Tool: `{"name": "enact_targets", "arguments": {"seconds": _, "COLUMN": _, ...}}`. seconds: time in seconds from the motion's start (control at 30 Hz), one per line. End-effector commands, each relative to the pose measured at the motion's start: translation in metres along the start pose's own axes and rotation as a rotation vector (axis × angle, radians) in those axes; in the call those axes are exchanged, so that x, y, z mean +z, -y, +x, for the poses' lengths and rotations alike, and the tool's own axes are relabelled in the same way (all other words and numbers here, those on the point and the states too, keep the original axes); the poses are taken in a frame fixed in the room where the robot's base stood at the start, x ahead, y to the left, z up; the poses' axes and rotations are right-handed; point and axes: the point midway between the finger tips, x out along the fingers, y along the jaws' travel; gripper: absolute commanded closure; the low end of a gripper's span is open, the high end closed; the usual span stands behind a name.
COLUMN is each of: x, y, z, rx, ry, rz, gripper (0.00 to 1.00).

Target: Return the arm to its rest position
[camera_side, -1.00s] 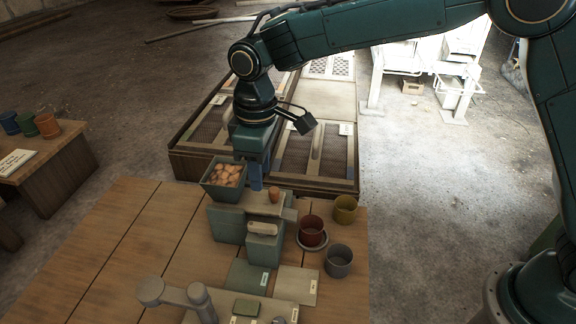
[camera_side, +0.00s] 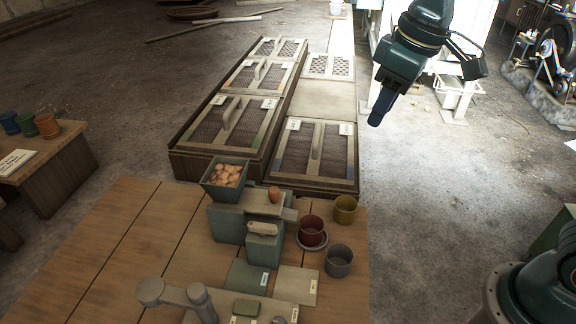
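No object shows at the fingertips. My upper arm is out of frame above, and my base (camera_side: 540,292) shows at the lower right.
The wooden table (camera_side: 125,235) holds a green device (camera_side: 228,225) with a bin of brown lumps (camera_side: 226,176). A red pot (camera_side: 311,230), an olive pot (camera_side: 345,209) and a grey pot (camera_side: 339,261) stand to its right. Low crates (camera_side: 310,187) lie behind.

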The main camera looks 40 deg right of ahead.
Motion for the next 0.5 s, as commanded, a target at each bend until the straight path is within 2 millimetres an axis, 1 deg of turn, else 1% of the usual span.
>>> {"name": "enact_targets", "arguments": {"seconds": 0.03, "x": 0.011, "y": -0.005, "z": -0.007, "rx": 0.006, "ry": -0.016, "rz": 0.023, "gripper": 0.63}}
{"name": "enact_targets", "arguments": {"seconds": 0.2, "x": 0.047, "y": -0.015, "z": -0.021, "rx": 0.025, "ry": -0.061, "rz": 0.094, "gripper": 0.63}}
{"name": "enact_targets", "arguments": {"seconds": 0.5, "x": 0.111, "y": -0.025, "z": -0.033, "rx": 0.062, "ry": -0.141, "rz": 0.217, "gripper": 0.63}}
